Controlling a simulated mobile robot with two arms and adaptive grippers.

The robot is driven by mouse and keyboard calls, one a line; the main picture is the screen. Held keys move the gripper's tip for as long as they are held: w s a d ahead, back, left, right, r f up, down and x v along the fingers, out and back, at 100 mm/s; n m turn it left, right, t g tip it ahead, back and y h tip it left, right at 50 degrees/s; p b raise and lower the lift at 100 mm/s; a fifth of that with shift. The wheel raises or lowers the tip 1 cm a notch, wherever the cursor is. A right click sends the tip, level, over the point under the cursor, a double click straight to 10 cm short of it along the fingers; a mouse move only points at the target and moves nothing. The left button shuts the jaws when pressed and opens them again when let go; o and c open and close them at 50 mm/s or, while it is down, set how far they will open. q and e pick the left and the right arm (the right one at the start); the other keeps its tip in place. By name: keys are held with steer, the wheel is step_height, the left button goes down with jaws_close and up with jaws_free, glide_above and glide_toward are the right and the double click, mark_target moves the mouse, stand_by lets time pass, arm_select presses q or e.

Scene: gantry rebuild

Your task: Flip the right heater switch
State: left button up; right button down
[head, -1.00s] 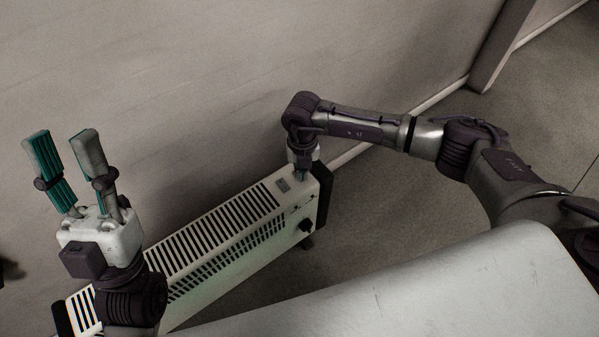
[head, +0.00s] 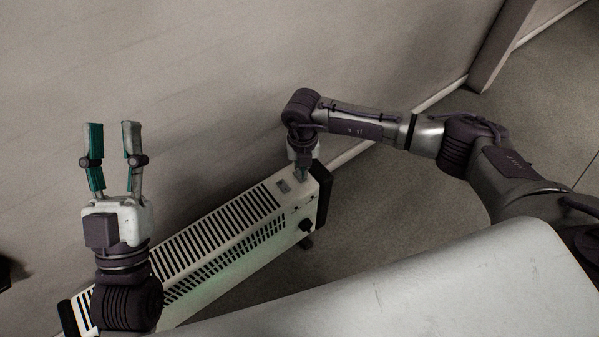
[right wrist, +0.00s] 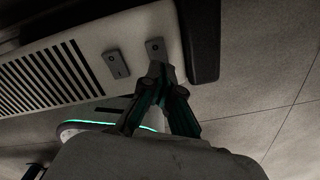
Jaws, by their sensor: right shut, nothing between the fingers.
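The white slatted heater (head: 194,266) stands on the floor along the wall, and its right end shows in the right wrist view (right wrist: 92,40). Two small grey switches sit on its top near that end. The left switch (head: 283,186) is clear of my gripper and also shows in the right wrist view (right wrist: 116,64). The right switch (right wrist: 155,48) is just beyond my right fingertips; whether they touch is unclear. It is hidden in the head view. My right gripper (right wrist: 157,70) is shut and empty, pointing down (head: 301,176). My left gripper (head: 112,126) is open and empty, fingers up.
The wall (head: 150,70) rises close behind the heater. A dark knob (head: 306,225) is on the heater's front right end. A pale, smooth surface (head: 420,285) fills the lower right foreground. Bare floor (head: 400,195) lies right of the heater.

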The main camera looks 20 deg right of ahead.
steer(key=shift+r+p, duration=0.5)
steer(key=shift+r, duration=0.2)
steer(key=shift+r+p, duration=0.6)
steer(key=shift+r, duration=0.05)
steer(key=shift+r+p, duration=0.5)
steer(key=shift+r, duration=0.05)
arm_select(q)
step_height(320, 180, down, 16)
steer(key=w+a+g+y, duration=0.2)
steer(key=g+y, duration=0.1)
steer(key=g, duration=0.8)
steer(key=shift+y+p, duration=0.3)
steer(key=shift+p, duration=0.15)
arm_select(e)
steer(key=shift+r, duration=0.55)
arm_select(q)
steer(key=shift+s+f, duration=0.1)
arm_select(e)
steer(key=shift+s, duration=0.1)
